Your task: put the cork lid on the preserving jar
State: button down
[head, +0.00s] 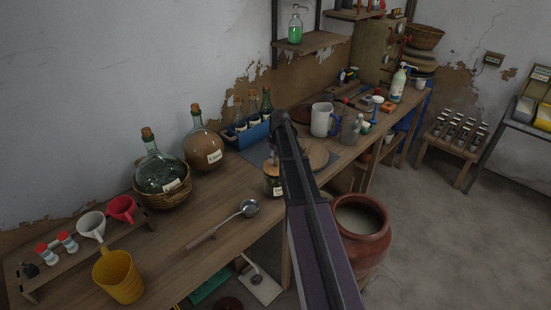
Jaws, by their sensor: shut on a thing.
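The preserving jar (273,187) is a small glass jar with a dark filling and a white label. It stands upright on the workbench, just left of my arm. A tan edge of the cork lid (269,172) shows at the jar's mouth. My gripper (276,160) is above the jar, mostly hidden by my own arm, and is shut on the cork lid. I cannot tell whether the lid is seated or just above the rim.
The ladle (247,208) lies left of the jar. A round wooden board (319,154) is to the right. Corked demijohns (204,150), a blue bottle carrier (246,137) and a white jug (322,120) stand behind. A clay pot (362,248) stands on the floor in front.

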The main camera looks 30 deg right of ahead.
jog(key=shift+f, duration=0.15)
dwell(0.6)
jog(key=shift+c, duration=1.2)
grip_release()
jog(key=shift+o, duration=1.2)
jog(key=shift+s+d+r+p, duration=0.1)
jog(key=shift+s+r+p, duration=0.1)
jog(key=shift+r+p, duration=1.55)
jog(key=shift+s+d+r+p, duration=0.1)
jog(key=shift+s+r+p, duration=0.1)
jog(key=shift+r+p, duration=1.5)
